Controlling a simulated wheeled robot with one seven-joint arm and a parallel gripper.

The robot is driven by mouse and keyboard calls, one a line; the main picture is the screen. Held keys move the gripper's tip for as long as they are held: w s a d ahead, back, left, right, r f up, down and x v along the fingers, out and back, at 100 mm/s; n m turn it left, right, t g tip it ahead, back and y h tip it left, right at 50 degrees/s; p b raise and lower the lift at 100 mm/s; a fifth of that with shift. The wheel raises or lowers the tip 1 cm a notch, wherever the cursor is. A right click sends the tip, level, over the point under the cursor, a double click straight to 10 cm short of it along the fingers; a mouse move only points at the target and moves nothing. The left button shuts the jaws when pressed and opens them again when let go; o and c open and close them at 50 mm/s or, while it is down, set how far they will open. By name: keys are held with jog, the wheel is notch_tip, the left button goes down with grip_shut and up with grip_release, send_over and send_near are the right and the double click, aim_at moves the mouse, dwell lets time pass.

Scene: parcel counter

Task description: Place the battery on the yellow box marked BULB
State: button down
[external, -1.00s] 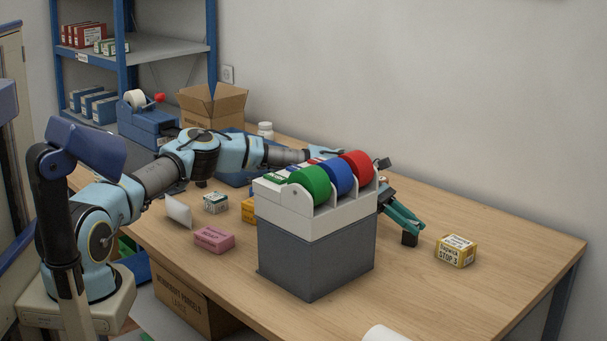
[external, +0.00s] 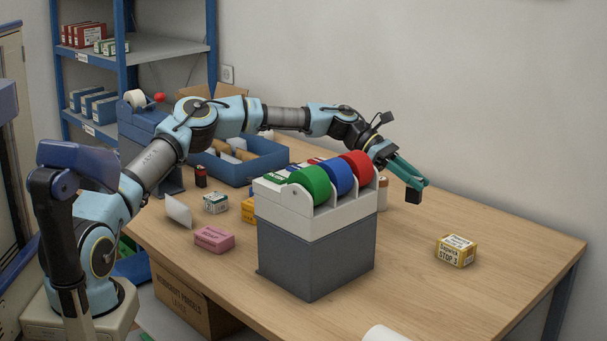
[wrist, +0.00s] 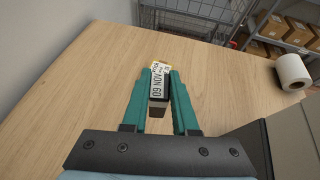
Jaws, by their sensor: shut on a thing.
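My gripper (external: 413,186) is in the air behind and right of the tape dispenser, its green fingers shut on a small dark block. A yellow box (external: 456,250) at the right of the table seems to read DRAWER STOP 3; part of a yellow box shows past the fingertips in the wrist view. Another yellow box (external: 248,212) is mostly hidden behind the dispenser. I cannot read BULB on either.
The grey dispenser (external: 315,250) with green, blue and red rolls stands mid-table. A pink box (external: 214,239), a green-white box (external: 215,203), a dark upright cylinder (external: 200,176) and a blue tray (external: 262,163) are left of it. The table's right side is mostly clear.

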notch_tip(320, 180, up, 9)
jog(key=shift+r, duration=0.1)
jog(key=a, duration=0.1)
jog(key=n+t+h+b, duration=0.1)
jog(key=n+t+b, duration=0.5)
jog(key=n+t, duration=0.55)
send_over(247, 206)
jog(key=w+d, duration=0.2)
jog(key=shift+t, duration=0.25)
jog(key=shift+a+f, duration=0.1)
jog(key=shift+f, duration=7.4)
